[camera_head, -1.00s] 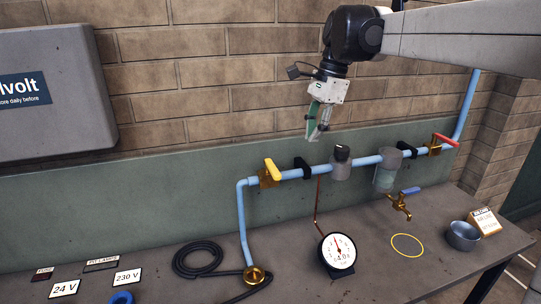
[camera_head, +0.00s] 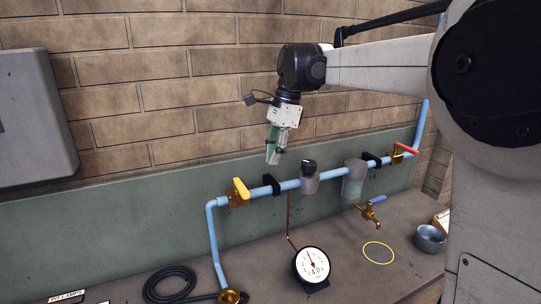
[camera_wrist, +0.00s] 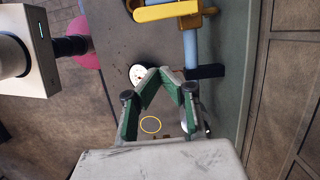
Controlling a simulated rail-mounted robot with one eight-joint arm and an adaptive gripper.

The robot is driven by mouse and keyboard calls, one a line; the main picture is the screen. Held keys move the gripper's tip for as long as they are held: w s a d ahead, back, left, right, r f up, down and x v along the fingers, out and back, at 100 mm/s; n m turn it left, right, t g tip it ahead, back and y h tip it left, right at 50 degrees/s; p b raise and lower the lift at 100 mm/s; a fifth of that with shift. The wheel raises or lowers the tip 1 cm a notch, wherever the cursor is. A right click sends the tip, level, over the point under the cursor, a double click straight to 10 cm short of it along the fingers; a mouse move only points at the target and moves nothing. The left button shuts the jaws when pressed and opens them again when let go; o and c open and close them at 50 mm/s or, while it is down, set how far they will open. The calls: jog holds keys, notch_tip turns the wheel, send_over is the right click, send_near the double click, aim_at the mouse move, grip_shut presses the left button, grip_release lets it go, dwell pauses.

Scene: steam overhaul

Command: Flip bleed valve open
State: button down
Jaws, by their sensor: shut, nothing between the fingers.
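A brass tap with a blue lever (camera_head: 373,203) hangs below the clear bowl (camera_head: 354,180) on the blue pipe, in the head view. A yellow-lever valve (camera_head: 240,192) sits at the pipe's left end and a red-lever valve (camera_head: 404,149) at its right. The yellow lever also shows at the top of the wrist view (camera_wrist: 165,11). My gripper (camera_head: 272,158) is above the pipe, between the yellow valve and the black-topped regulator (camera_head: 310,178), apart from the valves. Its green fingers meet at the tips in the wrist view (camera_wrist: 167,74) and are empty.
A round gauge (camera_head: 311,265) stands on the bench below the pipe. A yellow ring (camera_head: 378,253) is marked on the bench below the tap, beside a grey bowl (camera_head: 430,238). A coiled black hose (camera_head: 170,284) lies at left. A brick wall is behind.

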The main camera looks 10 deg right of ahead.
aim_at(241, 192)
jog(key=s+a+f+p, duration=0.1)
jog(key=a+f, duration=0.4)
jog(key=f, duration=0.1)
jog(key=shift+s+a+f, duration=0.2)
jog(key=shift+a+f, duration=0.05)
jog(key=shift+f, duration=0.1)
dwell(0.4)
